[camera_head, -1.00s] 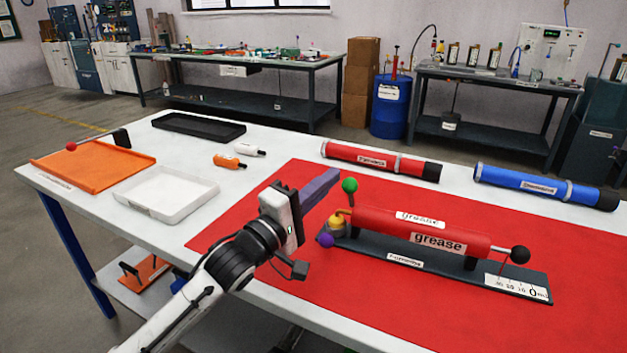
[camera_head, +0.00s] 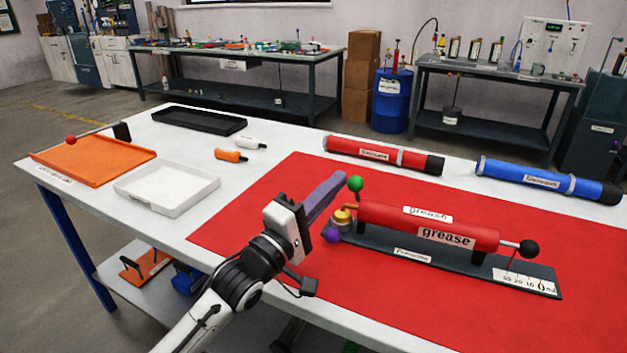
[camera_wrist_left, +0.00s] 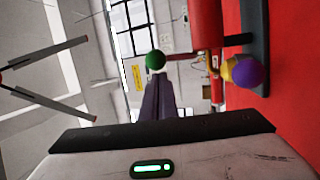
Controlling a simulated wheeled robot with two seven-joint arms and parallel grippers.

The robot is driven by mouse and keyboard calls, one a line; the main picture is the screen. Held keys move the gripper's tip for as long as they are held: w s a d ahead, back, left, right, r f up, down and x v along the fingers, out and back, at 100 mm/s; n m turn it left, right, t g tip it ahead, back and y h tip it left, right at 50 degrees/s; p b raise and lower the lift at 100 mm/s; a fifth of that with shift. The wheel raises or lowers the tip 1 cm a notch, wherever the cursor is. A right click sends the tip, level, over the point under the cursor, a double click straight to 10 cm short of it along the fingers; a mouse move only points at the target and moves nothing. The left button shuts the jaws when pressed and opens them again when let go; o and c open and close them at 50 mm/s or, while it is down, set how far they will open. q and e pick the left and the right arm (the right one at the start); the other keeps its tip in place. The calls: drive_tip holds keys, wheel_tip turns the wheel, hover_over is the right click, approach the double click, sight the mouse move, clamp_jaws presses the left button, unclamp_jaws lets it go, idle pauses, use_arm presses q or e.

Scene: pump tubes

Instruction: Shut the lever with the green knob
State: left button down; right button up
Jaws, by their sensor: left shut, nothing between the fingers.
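The green knob (camera_head: 355,184) stands upright at the left end of the red grease tube (camera_head: 428,223), above a yellow fitting (camera_head: 343,216). A purple knob (camera_head: 331,235) sits lower, beside the same fitting. My left gripper (camera_head: 341,178) is shut and empty, its purple-grey fingers pointing at the green knob from the left. In the left wrist view the green knob (camera_wrist_left: 155,61) shows just past the fingertips (camera_wrist_left: 157,82); I cannot tell whether they touch. The purple knob (camera_wrist_left: 248,74) is to the right there. My right gripper is not in view.
The tube rests on a dark base (camera_head: 470,268) on a red mat (camera_head: 260,215). A black knob (camera_head: 529,248) is at its right end. A red tube (camera_head: 380,154) and a blue tube (camera_head: 545,180) lie behind. A white tray (camera_head: 167,190) and an orange tray (camera_head: 95,163) are left.

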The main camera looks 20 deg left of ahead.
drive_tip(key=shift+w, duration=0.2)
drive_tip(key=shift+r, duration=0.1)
